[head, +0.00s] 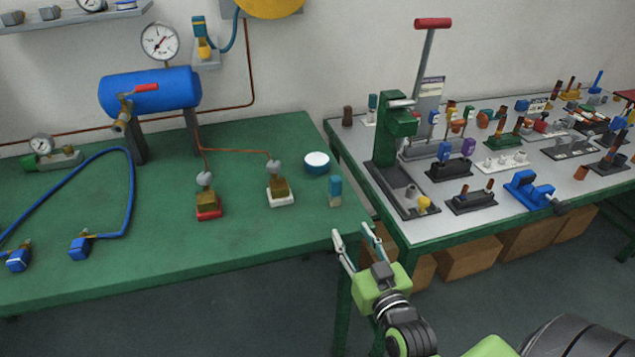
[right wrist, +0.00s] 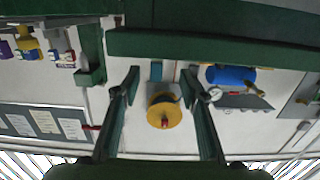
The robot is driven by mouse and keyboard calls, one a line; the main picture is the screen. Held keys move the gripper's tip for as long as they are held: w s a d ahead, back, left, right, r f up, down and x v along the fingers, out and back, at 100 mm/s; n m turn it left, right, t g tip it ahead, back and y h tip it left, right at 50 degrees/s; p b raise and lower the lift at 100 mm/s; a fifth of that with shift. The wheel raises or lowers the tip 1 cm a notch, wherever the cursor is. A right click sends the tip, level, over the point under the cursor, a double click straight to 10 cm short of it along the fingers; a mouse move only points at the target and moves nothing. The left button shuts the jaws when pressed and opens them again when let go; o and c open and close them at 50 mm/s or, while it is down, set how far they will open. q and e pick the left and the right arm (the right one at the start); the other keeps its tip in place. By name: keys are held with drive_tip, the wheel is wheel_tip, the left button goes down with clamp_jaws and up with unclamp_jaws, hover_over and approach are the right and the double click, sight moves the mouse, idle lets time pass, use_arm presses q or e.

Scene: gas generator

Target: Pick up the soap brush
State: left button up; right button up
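A small upright object with a teal top and a paler lower part (head: 335,191), which looks like the soap brush, stands near the right edge of the green table (head: 140,240) in the head view. A teal bowl with white contents (head: 317,163) is just behind it. My right gripper (head: 353,233) is open and empty, in front of the table's right corner and apart from the brush. In the right wrist view its fingers (right wrist: 158,80) are spread, with nothing held between them. I cannot make out the brush there. My left gripper is not in view.
A red-based block (head: 208,206) and a white-based block (head: 280,191) stand left of the brush. A green press (head: 398,140) and many small fixtures crowd the right table. A blue tank (head: 150,90) is at the back. The green table's front middle is clear.

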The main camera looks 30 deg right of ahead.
sight(337, 191)
drive_tip(key=shift+t, duration=0.3)
drive_tip(key=w+r, duration=0.1)
drive_tip(key=w, duration=0.1)
drive_tip(key=w+d+r, duration=0.1)
drive_tip(key=w, duration=0.2)
drive_tip(key=w+d+r+p, duration=0.1)
drive_tip(key=w, duration=0.1)
drive_tip(key=shift+w+r, duration=0.15)
drive_tip(key=shift+w, duration=0.15)
drive_tip(key=shift+x, duration=0.85)
drive_tip(key=x, duration=0.4)
drive_tip(key=shift+w+d+p, duration=0.15)
drive_tip(key=shift+d+p, duration=0.05)
drive_tip(key=shift+p, duration=0.15)
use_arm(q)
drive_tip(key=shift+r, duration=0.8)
use_arm(e)
drive_tip(key=shift+r, duration=0.1)
drive_tip(key=shift+c, duration=0.4)
clamp_jaws()
